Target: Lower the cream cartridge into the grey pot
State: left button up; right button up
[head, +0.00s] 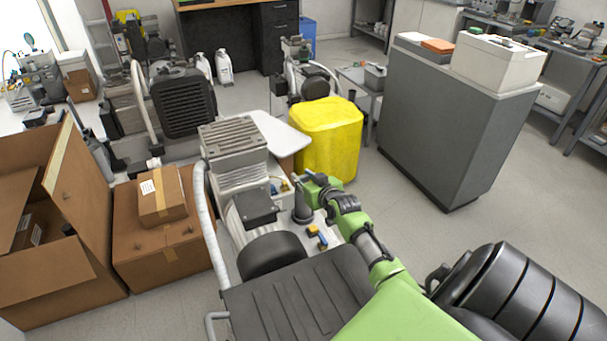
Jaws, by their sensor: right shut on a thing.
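My right arm comes in from the lower right, and its green gripper (306,182) is over the compressor at the centre. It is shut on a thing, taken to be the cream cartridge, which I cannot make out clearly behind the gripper. A dark grey upright pot (302,209) stands on the compressor just below the gripper's fingertips. The pot's mouth is largely hidden by the gripper, so I cannot tell whether the cartridge is above it or partly inside. My left gripper is not in view.
The compressor (233,150) has a ribbed head and a white hose on its left. A yellow canister (330,140) stands close behind the gripper. Cardboard boxes (165,240) are at left, a grey cabinet (445,125) at right. Floor between cabinet and compressor is clear.

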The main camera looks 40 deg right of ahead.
jog(key=shift+f+b, duration=0.3)
jog(key=shift+f, duration=0.25)
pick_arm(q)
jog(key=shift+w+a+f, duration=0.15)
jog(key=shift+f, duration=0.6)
pick_arm(e)
jog(key=shift+f, duration=0.35)
pick_arm(q)
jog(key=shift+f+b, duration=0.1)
jog(key=shift+b, duration=0.3)
pick_arm(e)
jog(key=shift+f, duration=0.2)
jog(key=o, duration=1.2)
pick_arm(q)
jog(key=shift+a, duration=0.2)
pick_arm(e)
jog(key=shift+v, duration=4)
